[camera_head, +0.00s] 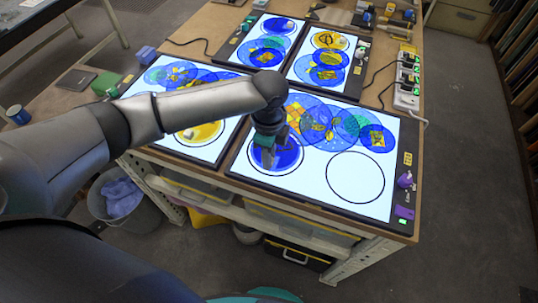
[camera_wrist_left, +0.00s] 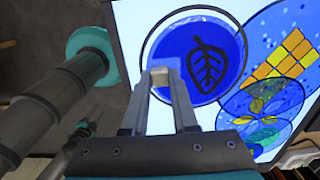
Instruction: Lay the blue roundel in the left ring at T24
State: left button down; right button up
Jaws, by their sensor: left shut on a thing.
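The blue roundel (camera_head: 288,153) with a dark leaf drawing lies within or just over the left ring of the front right light panel (camera_head: 310,187). In the left wrist view the blue roundel (camera_wrist_left: 215,45) shows inside the dark outline of the left ring (camera_wrist_left: 146,42). Whether it touches the panel I cannot tell. My left gripper (camera_head: 265,162) reaches down onto the roundel's left part. In the left wrist view its fingertips (camera_wrist_left: 168,78) are shut at the roundel's near edge. The right gripper is not in view.
An empty ring (camera_head: 355,177) is at the panel's right. Overlapping blue discs with yellow pieces (camera_head: 330,122) lie behind. Other lit panels stand behind and left. A power strip (camera_head: 407,80) is at the right edge, and a purple item (camera_head: 405,180) sits on the panel's frame.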

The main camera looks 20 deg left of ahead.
pick_arm(q)
jog(key=c, duration=0.7)
grip_release()
jog(key=shift+f, duration=0.1)
notch_tip(320, 180, up, 12)
jog(key=shift+r+p, duration=0.2)
jog(key=shift+p, duration=0.75)
